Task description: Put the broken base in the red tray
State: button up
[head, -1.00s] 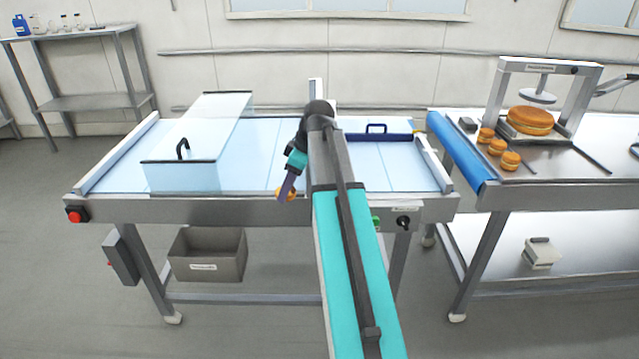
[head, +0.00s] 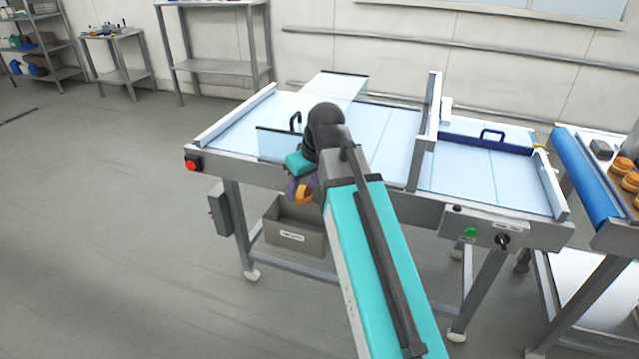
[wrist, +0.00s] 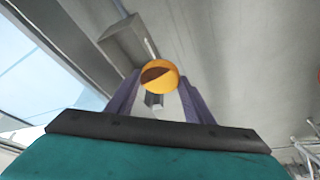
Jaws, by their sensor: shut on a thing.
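My gripper (head: 303,193) is shut on the broken base (head: 301,195), a round golden-orange piece with a darker brown broken area. In the wrist view the broken base (wrist: 159,76) sits between the tips of my two purple fingers. My gripper holds it in the air at the front edge of the conveyor table, above the level of the grey bin below. My arm covers part of the table. I see no red tray in these frames.
The conveyor table (head: 392,135) has a clear cover (head: 335,88), a red button (head: 193,165) and a blue bar with a handle (head: 487,143). A grey labelled bin (head: 290,238) stands on its lower shelf. Round buns (head: 622,166) lie on the right table. The floor at left is open.

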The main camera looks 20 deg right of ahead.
jog(key=shift+s+a+m+h, duration=0.2)
jog(key=shift+s+m+h, duration=0.1)
jog(key=shift+m, duration=0.7)
jog(key=shift+w+d+r+m+t+h, duration=0.15)
jog(key=shift+m+h, duration=0.1)
jog(key=shift+m, duration=0.35)
jog(key=shift+s+d+f+m+t+h, duration=0.15)
jog(key=shift+m+h, duration=0.1)
jog(key=shift+m, duration=0.35)
jog(key=shift+w+r, duration=0.1)
